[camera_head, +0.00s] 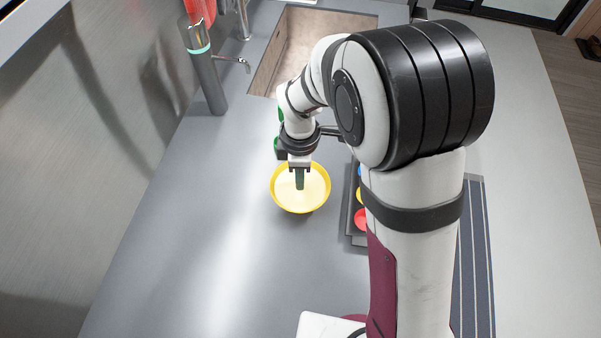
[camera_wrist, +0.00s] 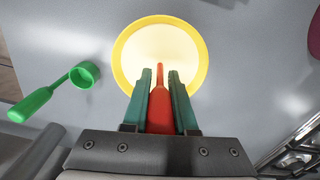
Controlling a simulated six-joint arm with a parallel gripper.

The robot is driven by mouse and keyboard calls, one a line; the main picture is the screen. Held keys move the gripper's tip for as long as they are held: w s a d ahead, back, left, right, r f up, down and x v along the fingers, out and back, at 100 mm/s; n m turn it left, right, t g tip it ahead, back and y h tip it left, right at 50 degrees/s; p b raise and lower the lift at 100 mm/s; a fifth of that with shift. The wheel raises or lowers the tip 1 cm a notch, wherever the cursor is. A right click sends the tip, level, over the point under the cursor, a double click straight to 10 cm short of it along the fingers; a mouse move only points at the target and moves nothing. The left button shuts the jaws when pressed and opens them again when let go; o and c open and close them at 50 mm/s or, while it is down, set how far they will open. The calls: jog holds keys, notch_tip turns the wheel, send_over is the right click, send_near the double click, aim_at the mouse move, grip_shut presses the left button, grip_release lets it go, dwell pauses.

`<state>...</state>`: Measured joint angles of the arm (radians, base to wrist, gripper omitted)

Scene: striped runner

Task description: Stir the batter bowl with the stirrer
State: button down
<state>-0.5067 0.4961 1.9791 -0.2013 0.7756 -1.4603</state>
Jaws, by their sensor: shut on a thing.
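The yellow batter bowl (camera_head: 273,190) stands on the grey counter in front of my gripper, with pale cream batter inside; the wrist view shows its yellow rim (camera_wrist: 121,62) ahead of the fingers. My gripper (camera_head: 299,182) points down over the bowl. In the wrist view its green fingers (camera_wrist: 160,92) are closed on the red stirrer (camera_wrist: 159,112), which lies between them. The stirrer's narrow end shows against the batter; I cannot tell whether it touches it. The stirrer is hidden in the head view.
A green scoop (camera_wrist: 40,101) lies on the counter left of the bowl in the wrist view. A dark tray (camera_head: 355,238) with coloured items, partly hidden by my arm, is right of the bowl. The striped runner (camera_head: 476,260) is farther right. A sink (camera_head: 300,45) lies behind.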

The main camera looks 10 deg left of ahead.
jog(key=shift+r, duration=3.1)
jog(key=shift+r, duration=2)
